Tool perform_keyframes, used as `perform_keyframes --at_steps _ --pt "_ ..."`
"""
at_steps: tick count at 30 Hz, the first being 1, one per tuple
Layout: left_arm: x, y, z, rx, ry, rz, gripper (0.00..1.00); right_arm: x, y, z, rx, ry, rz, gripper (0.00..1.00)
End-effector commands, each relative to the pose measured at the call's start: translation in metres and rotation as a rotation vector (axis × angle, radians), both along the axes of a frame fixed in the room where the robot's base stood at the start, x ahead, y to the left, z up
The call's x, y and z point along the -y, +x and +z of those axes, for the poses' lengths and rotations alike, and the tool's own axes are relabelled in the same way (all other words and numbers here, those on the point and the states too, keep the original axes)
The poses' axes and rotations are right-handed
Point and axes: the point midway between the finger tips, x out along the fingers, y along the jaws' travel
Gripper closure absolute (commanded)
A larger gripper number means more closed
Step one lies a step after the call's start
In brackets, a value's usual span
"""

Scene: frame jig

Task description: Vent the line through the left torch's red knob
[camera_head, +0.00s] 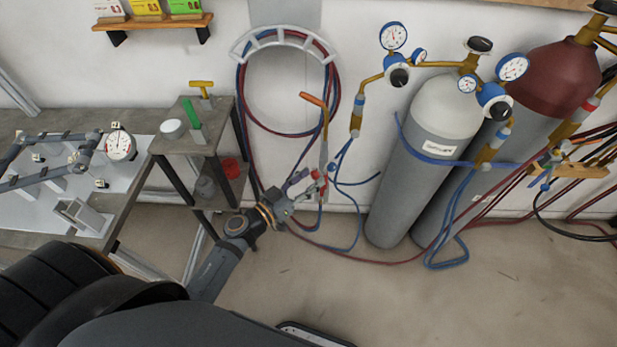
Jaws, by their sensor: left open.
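The left torch (325,135) hangs upright in front of the wall, with a bent copper-coloured tip at its top. Its red knob (316,174) is at its lower end, with a blue knob (332,167) beside it. My left gripper (306,188) reaches up from below and is open, with its fingertips close to the red knob on the left side. I cannot tell whether a finger touches the knob. The fingers partly cover the hoses under the torch. My right gripper is not in view.
A grey cylinder (428,170) and a maroon-topped cylinder (562,78) with gauges stand to the right. Red and blue hoses (340,225) hang near the gripper. A small side stand (222,135) and a jig table (120,205) are at left.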

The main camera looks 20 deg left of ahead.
Motion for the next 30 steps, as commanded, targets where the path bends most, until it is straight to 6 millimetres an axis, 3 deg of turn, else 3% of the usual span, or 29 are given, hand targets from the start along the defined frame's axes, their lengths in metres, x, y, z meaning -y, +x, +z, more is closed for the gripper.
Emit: perform_keyframes --at_steps 7,18,30 --pt "0.0006 0.0012 -0.0003 0.000 0.000 0.000 0.52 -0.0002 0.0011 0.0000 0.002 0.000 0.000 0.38" --pt "0.0004 0.0010 -0.0003 0.000 0.001 0.000 1.00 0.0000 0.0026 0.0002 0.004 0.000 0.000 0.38" --pt "0.0002 0.0010 0.0010 0.028 0.056 0.001 1.00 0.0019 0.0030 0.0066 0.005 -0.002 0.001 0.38"
